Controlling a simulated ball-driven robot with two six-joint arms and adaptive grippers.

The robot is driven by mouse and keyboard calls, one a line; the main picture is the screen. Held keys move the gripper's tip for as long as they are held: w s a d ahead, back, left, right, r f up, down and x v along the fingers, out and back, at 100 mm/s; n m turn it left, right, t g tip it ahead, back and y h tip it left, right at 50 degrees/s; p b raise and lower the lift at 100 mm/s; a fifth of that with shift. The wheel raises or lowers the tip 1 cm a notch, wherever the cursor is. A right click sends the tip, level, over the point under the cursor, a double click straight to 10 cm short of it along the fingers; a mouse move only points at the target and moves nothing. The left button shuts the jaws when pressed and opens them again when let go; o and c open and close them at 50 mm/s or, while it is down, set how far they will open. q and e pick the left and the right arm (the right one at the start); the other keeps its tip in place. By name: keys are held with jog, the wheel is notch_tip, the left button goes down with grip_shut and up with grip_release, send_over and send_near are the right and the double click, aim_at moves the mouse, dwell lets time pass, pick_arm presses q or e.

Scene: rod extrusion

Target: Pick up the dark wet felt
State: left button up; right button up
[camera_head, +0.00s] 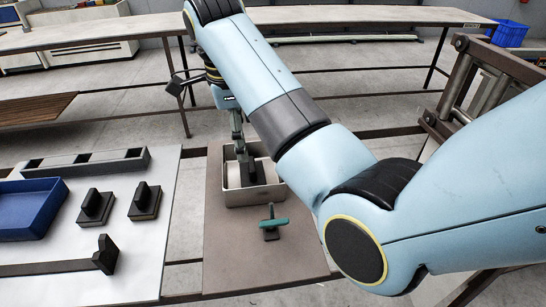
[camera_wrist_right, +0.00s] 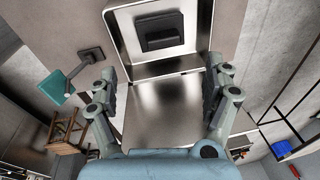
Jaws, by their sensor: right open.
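A dark block with a raised grip (camera_wrist_right: 160,30) sits in a pale open tray (camera_wrist_right: 190,62) and looks like the dark wet felt. In the head view the tray (camera_head: 262,195) stands on a brown board, with the dark block (camera_head: 247,174) inside it. My right gripper (camera_head: 240,146) reaches down over the tray. In the wrist view its fingers (camera_wrist_right: 161,75) are spread wide with nothing between them, and the block lies beyond the fingertips. I cannot tell the exact gap between fingers and block. My left gripper is not in view.
A teal-handled tool (camera_head: 272,222) stands just in front of the tray. At left, a white sheet (camera_head: 130,240) holds a blue tray (camera_head: 28,210), two dark handled blocks (camera_head: 95,208), a slotted grey rack (camera_head: 88,163) and a dark rod with a block (camera_head: 103,257).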

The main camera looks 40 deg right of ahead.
aim_at(251, 164)
jog(key=f, duration=0.4)
jog(key=shift+w+d+f, duration=0.2)
jog(key=shift+w+d, duration=0.05)
jog(key=shift+d, duration=0.05)
jog(key=shift+d+f+p, duration=0.15)
jog(key=shift+f+p, duration=0.15)
jog(key=shift+f, duration=0.05)
jog(key=f, duration=0.3)
jog(key=f+p, duration=0.1)
jog(key=shift+w+d+f, duration=0.2)
jog(key=shift+w+d, duration=0.05)
jog(key=shift+d, duration=0.15)
jog(key=shift+f, duration=0.3)
jog(key=shift+c, duration=0.5)
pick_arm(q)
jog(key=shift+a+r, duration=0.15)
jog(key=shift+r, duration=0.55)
pick_arm(e)
jog(key=c, duration=1.3)
